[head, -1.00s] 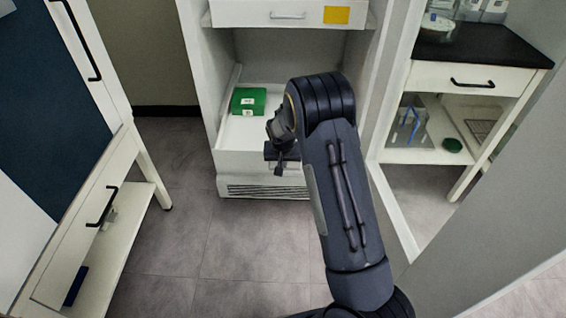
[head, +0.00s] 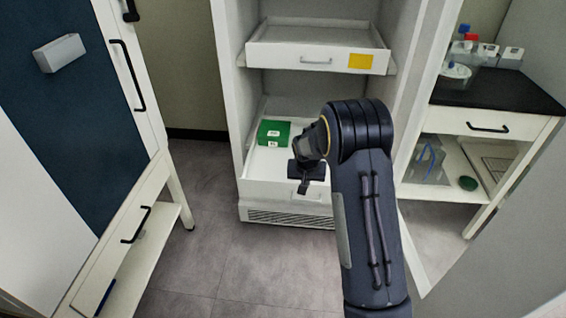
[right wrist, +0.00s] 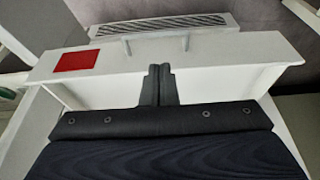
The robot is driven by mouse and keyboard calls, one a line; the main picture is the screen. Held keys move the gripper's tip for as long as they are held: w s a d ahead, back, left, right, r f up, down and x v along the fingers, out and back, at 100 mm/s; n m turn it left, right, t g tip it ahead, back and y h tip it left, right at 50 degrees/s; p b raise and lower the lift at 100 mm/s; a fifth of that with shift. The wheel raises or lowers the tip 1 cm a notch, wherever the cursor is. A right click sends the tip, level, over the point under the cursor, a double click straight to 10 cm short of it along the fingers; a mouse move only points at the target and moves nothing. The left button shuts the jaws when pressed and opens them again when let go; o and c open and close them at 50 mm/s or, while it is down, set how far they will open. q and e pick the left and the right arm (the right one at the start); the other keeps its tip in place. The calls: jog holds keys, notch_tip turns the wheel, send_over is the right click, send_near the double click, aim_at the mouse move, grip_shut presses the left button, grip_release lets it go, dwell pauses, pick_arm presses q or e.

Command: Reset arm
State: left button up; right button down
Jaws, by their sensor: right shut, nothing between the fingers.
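My right arm reaches in from the bottom of the head view. Its gripper (head: 305,184) hangs in front of the pulled-out lower drawer (head: 262,188) of the white freeze dryer cabinet. In the right wrist view the two dark fingers (right wrist: 157,84) are together with nothing between them. A white drawer front with a handle and a red label (right wrist: 75,61) lies beyond them. Whether the fingers touch the drawer is unclear. My left gripper is not in view.
A green box (head: 273,133) sits in the lower drawer. The upper drawer (head: 310,58) has a yellow label. A bench (head: 480,100) with a black top stands right, and a white cabinet (head: 150,200) stands left. The grey floor (head: 215,260) between is clear.

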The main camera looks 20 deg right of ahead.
jog(key=s+a+r+n+t+y, duration=0.15)
jog(key=s+a+r, duration=0.25)
jog(key=s+r, duration=0.5)
jog(key=s+a+r+y, duration=0.3)
jog(key=s+a+r, duration=0.1)
jog(key=s+r, duration=0.45)
jog(key=s+a+n+t+y, duration=0.1)
jog(key=s+a+n, duration=0.4)
jog(key=s, duration=1.2)
notch_tip(320, 180, up, 22)
jog(key=a+m+p, duration=0.2)
jog(key=p, duration=1.9)
jog(key=shift+w+a+f, duration=0.15)
jog(key=shift+w+a, duration=0.05)
jog(key=shift+w, duration=0.2)
